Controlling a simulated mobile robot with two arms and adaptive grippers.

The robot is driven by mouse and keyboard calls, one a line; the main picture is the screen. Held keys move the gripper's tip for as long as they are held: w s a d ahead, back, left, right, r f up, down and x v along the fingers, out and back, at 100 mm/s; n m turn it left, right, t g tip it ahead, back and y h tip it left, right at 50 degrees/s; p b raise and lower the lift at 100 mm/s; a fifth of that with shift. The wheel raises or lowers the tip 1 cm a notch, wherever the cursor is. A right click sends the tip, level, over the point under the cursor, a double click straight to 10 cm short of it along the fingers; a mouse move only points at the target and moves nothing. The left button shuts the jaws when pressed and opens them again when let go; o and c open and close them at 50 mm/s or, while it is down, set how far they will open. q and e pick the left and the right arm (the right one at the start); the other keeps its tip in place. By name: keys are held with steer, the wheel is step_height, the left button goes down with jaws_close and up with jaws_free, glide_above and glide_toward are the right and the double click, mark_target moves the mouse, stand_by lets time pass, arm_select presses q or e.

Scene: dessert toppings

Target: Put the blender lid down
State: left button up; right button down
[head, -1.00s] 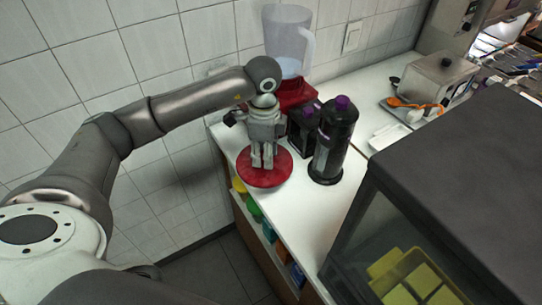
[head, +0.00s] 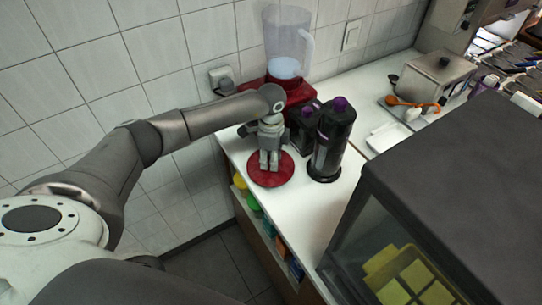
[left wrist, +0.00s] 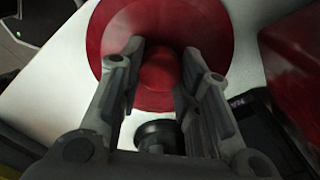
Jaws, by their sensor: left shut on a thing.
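The blender lid is a round red disc (head: 271,178) at the near left end of the white counter, with a raised knob in its middle. It fills the upper middle of the left wrist view (left wrist: 205,30). My left gripper (head: 269,165) is above the lid, its two fingers pointing down and shut on the lid's knob. In the left wrist view the fingers (left wrist: 158,62) stand on either side of the knob. The lid looks level, at or just above the counter top; the exact gap cannot be told. My right gripper is not in view.
The blender (head: 287,45) with its clear jug and red base stands behind, by the tiled wall. A dark glass case (head: 450,170) fills the right foreground. The counter front (head: 318,212) is clear.

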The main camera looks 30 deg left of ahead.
arm_select(q)
steer(key=shift+f, duration=0.1)
steer(key=o, duration=1)
steer(key=shift+r, duration=0.3)
step_height(320, 180, up, 12)
steer(key=b, duration=0.2)
steer(key=shift+f+b, duration=0.15)
steer(key=shift+b, duration=0.15)
steer(key=shift+f, duration=0.1)
